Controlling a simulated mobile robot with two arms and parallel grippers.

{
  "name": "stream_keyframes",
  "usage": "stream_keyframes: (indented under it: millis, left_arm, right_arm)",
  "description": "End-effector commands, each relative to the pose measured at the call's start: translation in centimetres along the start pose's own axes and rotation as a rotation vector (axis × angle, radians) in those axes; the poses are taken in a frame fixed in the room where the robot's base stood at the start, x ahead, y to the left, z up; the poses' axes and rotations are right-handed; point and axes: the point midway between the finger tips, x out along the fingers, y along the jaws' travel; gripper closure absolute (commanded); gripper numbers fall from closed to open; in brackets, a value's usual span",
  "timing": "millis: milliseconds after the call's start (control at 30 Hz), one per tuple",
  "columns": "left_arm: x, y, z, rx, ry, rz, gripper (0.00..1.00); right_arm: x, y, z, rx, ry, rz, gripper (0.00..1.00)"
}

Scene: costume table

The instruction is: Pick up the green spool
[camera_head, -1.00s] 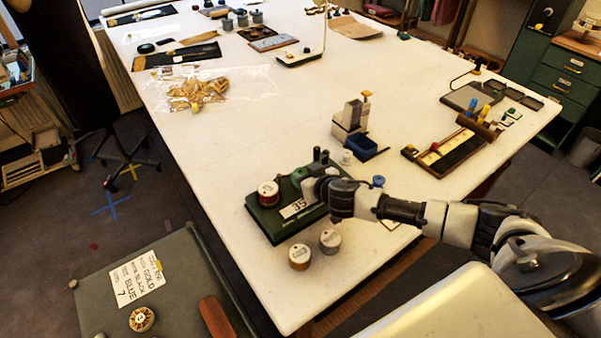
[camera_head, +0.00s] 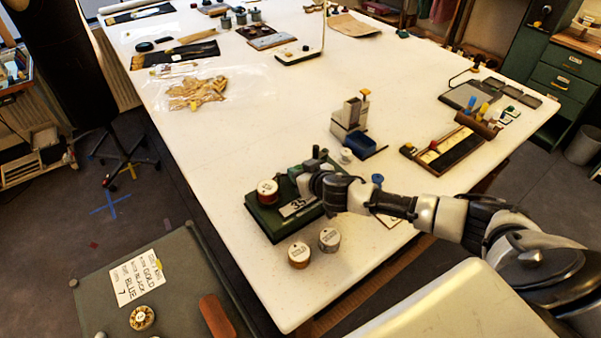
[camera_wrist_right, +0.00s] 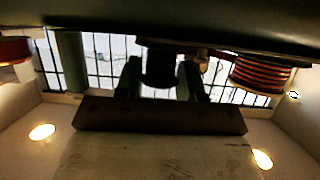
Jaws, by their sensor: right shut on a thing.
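My right gripper (camera_head: 305,183) is at the right part of the dark green tray (camera_head: 267,226) near the front of the white table. It is shut on a spool, which I take to be the green spool (camera_head: 311,165); a green part shows just behind the gripper in the head view. In the right wrist view a dark spool (camera_wrist_right: 160,68) sits between the two fingers, too shaded to show its colour. The gripper hides much of it, and I cannot tell whether it is clear of the tray. My left gripper is not in view.
A red spool (camera_head: 267,190) stands on the tray's left part. Two white-topped spools (camera_head: 299,255) (camera_head: 329,239) stand in front. A grey block stand (camera_head: 347,125) and blue bin (camera_head: 363,146) are behind. The table's middle is clear.

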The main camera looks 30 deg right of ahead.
Motion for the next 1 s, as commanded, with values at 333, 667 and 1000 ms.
stream_keyframes:
  millis: [333,667,1000]
  left_arm:
    - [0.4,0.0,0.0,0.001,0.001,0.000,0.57]
    - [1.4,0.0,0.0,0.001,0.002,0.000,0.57]
    - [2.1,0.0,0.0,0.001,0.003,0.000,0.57]
  right_arm:
    - [-2.0,0.1,-5.1,-0.001,0.005,0.000,0.87]
    - [-4.8,0.0,-11.8,-0.002,0.006,-0.001,0.87]
    - [-6.6,0.0,-15.9,-0.001,0.002,-0.001,0.87]
